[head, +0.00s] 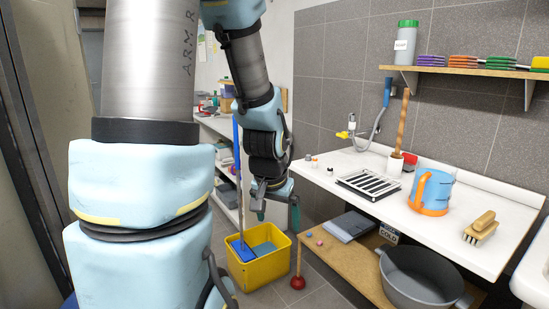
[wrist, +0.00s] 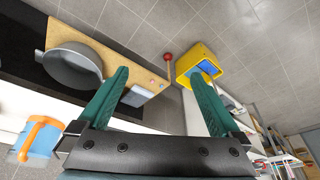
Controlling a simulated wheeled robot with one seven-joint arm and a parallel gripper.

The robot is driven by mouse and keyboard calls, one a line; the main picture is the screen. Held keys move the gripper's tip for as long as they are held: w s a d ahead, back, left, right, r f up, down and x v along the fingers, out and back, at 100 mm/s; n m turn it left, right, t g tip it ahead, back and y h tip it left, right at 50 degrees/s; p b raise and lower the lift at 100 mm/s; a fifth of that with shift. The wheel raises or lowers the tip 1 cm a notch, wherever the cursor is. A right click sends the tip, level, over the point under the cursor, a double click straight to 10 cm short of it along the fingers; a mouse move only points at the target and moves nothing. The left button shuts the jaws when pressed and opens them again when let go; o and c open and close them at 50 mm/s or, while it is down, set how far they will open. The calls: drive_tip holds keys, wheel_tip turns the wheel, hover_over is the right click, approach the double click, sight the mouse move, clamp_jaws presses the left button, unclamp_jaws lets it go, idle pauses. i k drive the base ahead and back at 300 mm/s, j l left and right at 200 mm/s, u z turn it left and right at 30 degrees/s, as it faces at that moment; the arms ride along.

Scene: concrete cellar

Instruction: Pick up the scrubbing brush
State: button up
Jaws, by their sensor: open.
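My gripper (head: 278,213) hangs left of the counter, above the floor near the yellow bucket, well apart from the brush. In the wrist view my gripper (wrist: 170,100) shows two green fingers spread apart with nothing between them.
A blue and orange jug (head: 437,190) stands left of the brush on the white counter (head: 395,215). A black drain rack (head: 368,184) lies further left. A grey pot (head: 420,275) sits on the lower shelf. A yellow bucket (head: 258,273) and a plunger (head: 298,281) stand on the floor.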

sight(483, 228)
drive_tip(key=l, duration=0.85)
drive_tip(key=l+u, duration=0.1)
drive_tip(key=l, duration=0.75)
drive_tip(key=k, duration=0.05)
